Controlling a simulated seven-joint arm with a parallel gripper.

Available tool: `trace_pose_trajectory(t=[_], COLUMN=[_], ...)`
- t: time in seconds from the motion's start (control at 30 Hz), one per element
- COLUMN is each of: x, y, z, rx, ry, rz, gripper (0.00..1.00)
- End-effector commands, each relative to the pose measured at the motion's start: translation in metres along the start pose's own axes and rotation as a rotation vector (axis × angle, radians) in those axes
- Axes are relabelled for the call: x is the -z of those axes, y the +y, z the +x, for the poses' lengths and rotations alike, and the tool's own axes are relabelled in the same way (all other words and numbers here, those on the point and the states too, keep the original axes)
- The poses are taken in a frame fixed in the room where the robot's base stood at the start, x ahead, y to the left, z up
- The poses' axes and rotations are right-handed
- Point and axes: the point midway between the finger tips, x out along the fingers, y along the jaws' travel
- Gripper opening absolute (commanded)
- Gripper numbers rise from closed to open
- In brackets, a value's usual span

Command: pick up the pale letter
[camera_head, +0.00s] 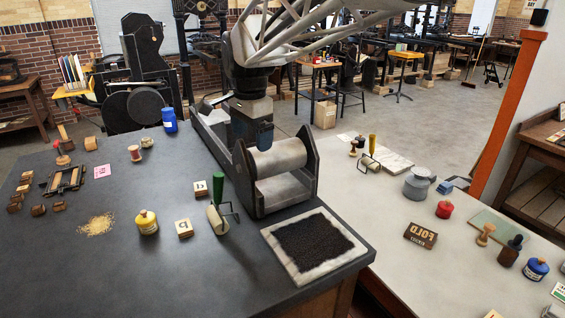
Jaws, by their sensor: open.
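My gripper (256,143) points down from my arm in front of the metal press, well above the bench and to the upper right of both blocks. It is open, with no object visible in it; its fingertips are hard to make out against the press.
A roller with a green handle (218,205) stands close to both blocks. The large roller press (280,165) and a tray of black grains (314,246) fill the bench's right. The bench front is clear.

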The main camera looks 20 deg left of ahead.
Motion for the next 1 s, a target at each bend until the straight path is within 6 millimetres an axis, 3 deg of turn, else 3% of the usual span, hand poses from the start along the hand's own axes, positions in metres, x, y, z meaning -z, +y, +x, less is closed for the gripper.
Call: trace_pose_trajectory(t=[0.03, 0.2, 0.4, 0.7, 0.97, 1.0], x=[-0.013, -0.056, -0.097, -0.136, -0.160, -0.160], y=[-0.019, -0.074, -0.117, -0.151, -0.170, -0.169], z=[0.006, 0.022, 0.037, 0.052, 0.061, 0.070], rx=[-0.007, -0.024, -0.039, -0.053, -0.060, -0.063], ry=[-0.004, -0.011, -0.015, -0.015, -0.015, -0.015], rz=[0.011, 0.074, 0.130, 0.177, 0.204, 0.206], gripper=[0.94, 0.94, 0.94, 0.94, 0.94, 0.94])
